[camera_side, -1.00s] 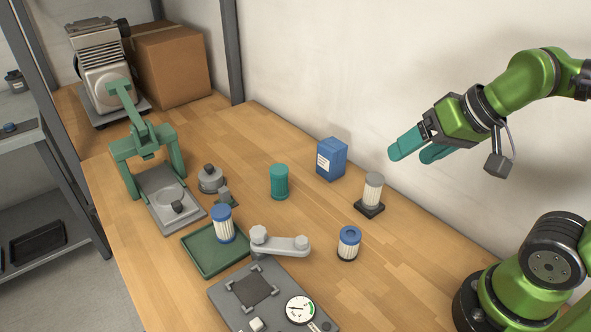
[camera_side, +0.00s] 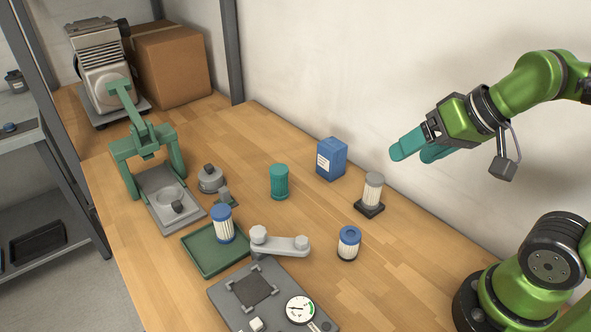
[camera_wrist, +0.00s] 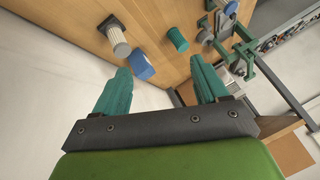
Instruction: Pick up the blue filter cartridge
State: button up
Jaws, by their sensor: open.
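Two cartridges with white pleated sides and blue caps show in the side view. One blue-capped cartridge (camera_side: 222,226) stands upright on the green tray (camera_side: 208,259). The other blue-capped cartridge (camera_side: 348,244) stands on the bare table, right of the grey lever arm. My gripper (camera_side: 412,154) is open and empty, high above the table at the right, near the wall and apart from both cartridges. In the wrist view my gripper (camera_wrist: 160,67) shows two teal fingers spread apart with nothing between them.
A grey-capped cartridge (camera_side: 373,190) on a black base, a blue box (camera_side: 331,160) and a teal canister (camera_side: 279,182) stand toward the wall. A green press (camera_side: 146,148) and a gauge fixture (camera_side: 272,299) flank the tray.

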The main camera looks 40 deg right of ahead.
jog(key=m+g+y, duration=0.1)
jog(key=m+g, duration=0.3)
jog(key=m, duration=1.8)
send_near(221, 211)
jog(key=x, duration=1.2)
jog(key=shift+w+f, duration=0.1)
jog(key=shift+f, duration=0.05)
